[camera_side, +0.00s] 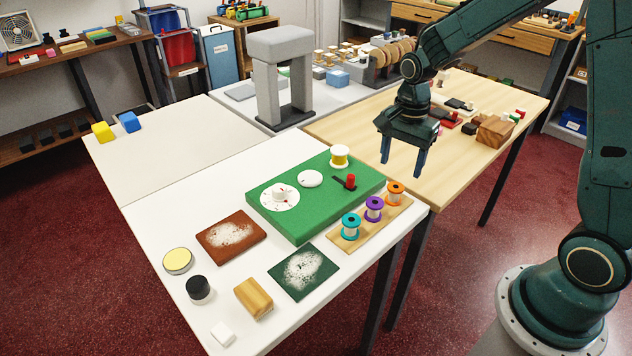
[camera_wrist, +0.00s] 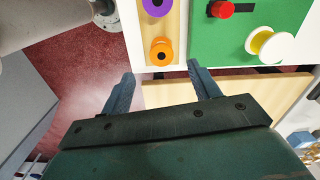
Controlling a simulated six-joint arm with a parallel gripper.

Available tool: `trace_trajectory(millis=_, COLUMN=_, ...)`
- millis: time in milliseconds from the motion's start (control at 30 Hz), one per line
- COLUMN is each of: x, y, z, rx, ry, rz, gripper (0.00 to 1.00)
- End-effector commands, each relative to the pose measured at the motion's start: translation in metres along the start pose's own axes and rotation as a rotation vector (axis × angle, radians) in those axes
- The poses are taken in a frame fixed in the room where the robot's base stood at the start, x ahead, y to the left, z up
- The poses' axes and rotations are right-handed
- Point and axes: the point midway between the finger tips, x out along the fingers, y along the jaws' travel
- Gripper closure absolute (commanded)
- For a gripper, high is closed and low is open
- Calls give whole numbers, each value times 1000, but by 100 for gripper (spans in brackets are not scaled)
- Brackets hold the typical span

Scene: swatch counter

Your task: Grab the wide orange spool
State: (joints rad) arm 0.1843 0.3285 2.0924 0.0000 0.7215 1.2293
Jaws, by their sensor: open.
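The orange spool (camera_side: 396,193) stands upright at the far right end of a wooden strip (camera_side: 376,227), beside a purple spool (camera_side: 373,209) and a teal spool (camera_side: 350,226). My gripper (camera_side: 403,168) is open and empty, fingers pointing down, above the table and apart from the orange spool. In the wrist view, the orange spool (camera_wrist: 162,51) appears just beyond the fingertips of my gripper (camera_wrist: 161,70), roughly centred between them. The purple spool (camera_wrist: 157,5) is cut off at the top edge.
A green board (camera_side: 310,198) beside the strip carries a yellow-and-white spool (camera_side: 340,158), a red-knobbed piece (camera_side: 350,182) and white discs. A dark green mat (camera_side: 303,271) lies in front. A wooden table (camera_side: 455,160) with small blocks stands behind, and a grey arch (camera_side: 280,75) rises further back.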

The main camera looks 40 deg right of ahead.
Motion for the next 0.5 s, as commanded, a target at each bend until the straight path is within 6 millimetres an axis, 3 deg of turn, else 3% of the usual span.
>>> trace_trajectory(millis=200, x=26, y=0, z=0, rx=0, ry=-1, rz=2, gripper=39)
trace_trajectory(millis=500, x=33, y=0, z=0, rx=0, ry=0, rz=-1, gripper=39)
